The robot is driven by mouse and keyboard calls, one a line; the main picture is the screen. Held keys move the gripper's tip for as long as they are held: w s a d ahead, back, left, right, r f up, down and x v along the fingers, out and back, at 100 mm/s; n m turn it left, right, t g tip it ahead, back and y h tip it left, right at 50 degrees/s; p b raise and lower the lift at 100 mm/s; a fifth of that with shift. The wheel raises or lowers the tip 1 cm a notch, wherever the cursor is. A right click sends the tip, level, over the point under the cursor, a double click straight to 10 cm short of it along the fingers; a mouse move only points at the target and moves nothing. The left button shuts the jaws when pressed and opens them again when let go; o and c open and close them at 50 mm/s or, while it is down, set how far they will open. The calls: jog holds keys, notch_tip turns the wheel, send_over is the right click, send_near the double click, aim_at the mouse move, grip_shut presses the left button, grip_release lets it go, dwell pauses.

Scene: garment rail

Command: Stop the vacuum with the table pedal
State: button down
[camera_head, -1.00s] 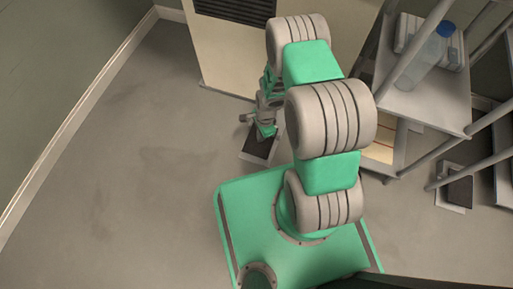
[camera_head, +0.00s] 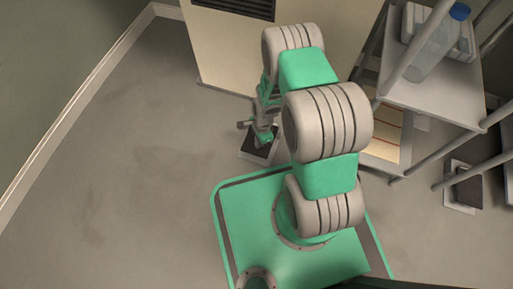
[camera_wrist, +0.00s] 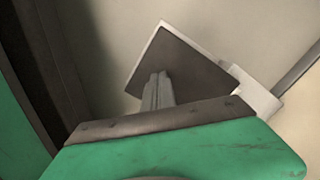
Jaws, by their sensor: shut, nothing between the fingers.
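A foot pedal (camera_head: 254,155) with a dark plate and pale frame lies on the floor in front of the cream cabinet in the head view. My gripper (camera_head: 264,139) points down over it and partly hides it. In the wrist view the dark plate (camera_wrist: 200,70) fills the middle, and the shut, empty fingers (camera_wrist: 155,88) stand in front of its near left part. I cannot tell whether the fingertips touch the plate. A second similar pedal (camera_head: 464,186) lies on the floor at the right, by the metal frame.
The cream cabinet (camera_head: 228,55) with a dark vent (camera_head: 235,8) stands behind the near pedal. A metal rack (camera_head: 430,95) with a clear blue-capped bottle (camera_head: 440,45) is at the right. The grey floor at the left (camera_head: 120,170) is clear up to the wall.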

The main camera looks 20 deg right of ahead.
notch_tip(320, 180, down, 4)
jog(key=shift+s+r, duration=0.1)
jog(key=shift+r, duration=0.15)
jog(key=shift+w+d+r, duration=0.2)
jog(key=shift+d+r, duration=0.1)
jog(key=shift+d, duration=0.5)
jog(key=shift+w+d+r, duration=0.15)
jog(key=shift+d+r, duration=0.15)
jog(key=shift+d, duration=0.45)
jog(key=r+p, duration=0.1)
jog(key=r, duration=0.1)
jog(key=r+p, duration=0.2)
jog(key=r, duration=0.1)
jog(key=r+p, duration=0.1)
jog(key=r, duration=0.1)
jog(key=shift+d+r+p, duration=0.3)
jog(key=shift+r, duration=0.1)
